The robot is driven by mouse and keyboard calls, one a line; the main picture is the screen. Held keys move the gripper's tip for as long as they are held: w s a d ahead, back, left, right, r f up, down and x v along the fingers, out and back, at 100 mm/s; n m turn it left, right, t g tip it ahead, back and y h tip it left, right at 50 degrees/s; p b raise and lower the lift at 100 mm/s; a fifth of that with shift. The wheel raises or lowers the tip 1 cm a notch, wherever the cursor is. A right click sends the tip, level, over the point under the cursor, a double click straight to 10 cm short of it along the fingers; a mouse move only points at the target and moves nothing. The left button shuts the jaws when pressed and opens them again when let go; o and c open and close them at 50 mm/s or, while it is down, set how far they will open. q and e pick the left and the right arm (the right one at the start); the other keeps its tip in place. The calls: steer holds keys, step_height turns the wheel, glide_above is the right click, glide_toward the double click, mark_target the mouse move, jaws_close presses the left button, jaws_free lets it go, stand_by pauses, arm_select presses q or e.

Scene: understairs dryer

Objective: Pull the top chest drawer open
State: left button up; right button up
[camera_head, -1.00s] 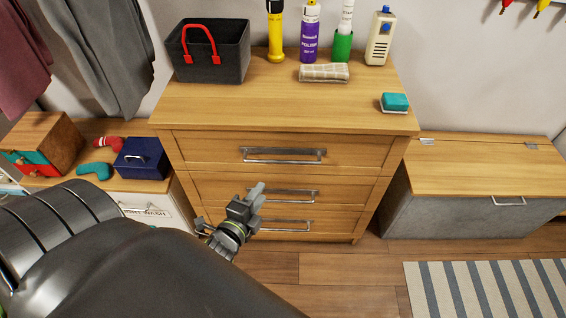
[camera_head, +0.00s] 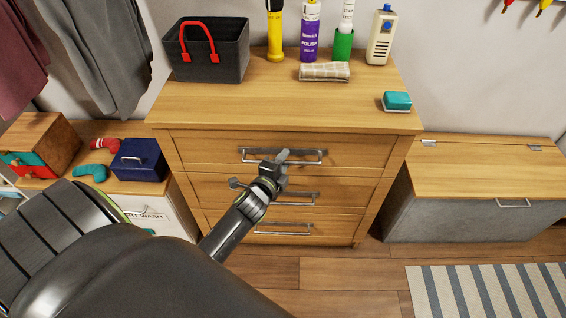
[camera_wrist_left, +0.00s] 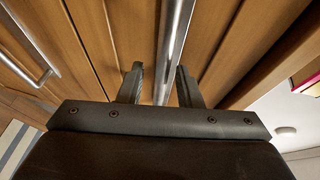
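The wooden chest (camera_head: 180,102) has three drawers. The top drawer (camera_head: 210,152) looks closed, flush with the front, and carries a long silver bar handle (camera_head: 305,157). My left gripper (camera_head: 282,158) is in front of the top drawer, at the middle of that handle, and hides a little of it. In the left wrist view my left gripper (camera_wrist_left: 160,82) is open, with its two fingers apart. A silver bar handle (camera_wrist_left: 172,50) runs between the fingers in that view; I cannot tell whether they touch it. My right gripper is not in view.
On the chest top stand a black basket (camera_head: 210,58), a yellow torch (camera_head: 275,40), a purple polish bottle (camera_head: 310,35), a folded cloth (camera_head: 324,72) and a teal sponge (camera_head: 397,101). A grey bench (camera_head: 440,215) stands at the right. The floor before the chest is clear.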

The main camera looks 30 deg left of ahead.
arm_select(q)
jaws_close()
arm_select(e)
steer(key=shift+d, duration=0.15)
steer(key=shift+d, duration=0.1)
